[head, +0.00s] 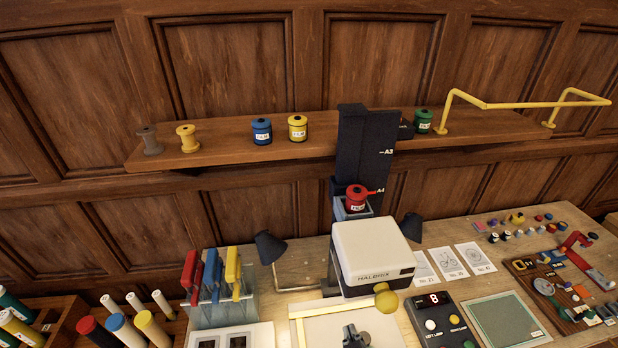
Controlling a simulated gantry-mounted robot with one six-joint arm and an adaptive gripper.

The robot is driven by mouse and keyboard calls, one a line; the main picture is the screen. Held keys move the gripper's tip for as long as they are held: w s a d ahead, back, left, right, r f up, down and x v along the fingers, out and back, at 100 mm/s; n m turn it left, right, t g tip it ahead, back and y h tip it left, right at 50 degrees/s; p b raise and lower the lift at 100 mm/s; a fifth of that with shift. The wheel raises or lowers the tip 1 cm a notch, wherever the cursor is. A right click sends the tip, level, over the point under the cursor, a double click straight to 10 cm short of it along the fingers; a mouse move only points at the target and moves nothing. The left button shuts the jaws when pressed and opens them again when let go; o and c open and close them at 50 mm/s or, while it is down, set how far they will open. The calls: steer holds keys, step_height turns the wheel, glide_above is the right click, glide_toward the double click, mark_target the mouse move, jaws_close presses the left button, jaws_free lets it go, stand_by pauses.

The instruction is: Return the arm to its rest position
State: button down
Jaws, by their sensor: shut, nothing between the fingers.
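My gripper (354,336) shows as a small dark grey shape at the bottom edge, right of centre, over the pale board (330,322). It is shut and holds nothing. Most of it and the rest of my arm are cut off by the frame. The white enlarger head (374,248) marked HALDRIX stands just behind it, with a yellow knob (386,299) at its lower front. A red canister (357,198) sits above the enlarger head, against the dark column (366,145).
A wooden shelf (225,145) carries spools, canisters and a yellow rail (520,104). On the bench, a rack with red, blue and yellow handles (213,278) is at left. A control box (442,318), green mat (505,318) and several small parts crowd the right.

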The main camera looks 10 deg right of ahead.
steer(key=s+a+r+m+t+y, duration=0.1)
steer(key=s+a+r+m+t, duration=0.3)
steer(key=a+r, duration=0.7)
step_height(320, 180, up, 15)
steer(key=a+n+g+p, duration=0.1)
steer(key=g+p, duration=0.1)
steer(key=p, duration=1.4)
steer(key=shift+s+a+f, duration=0.15)
steer(key=shift+s+f, duration=0.05)
steer(key=shift+s, duration=0.15)
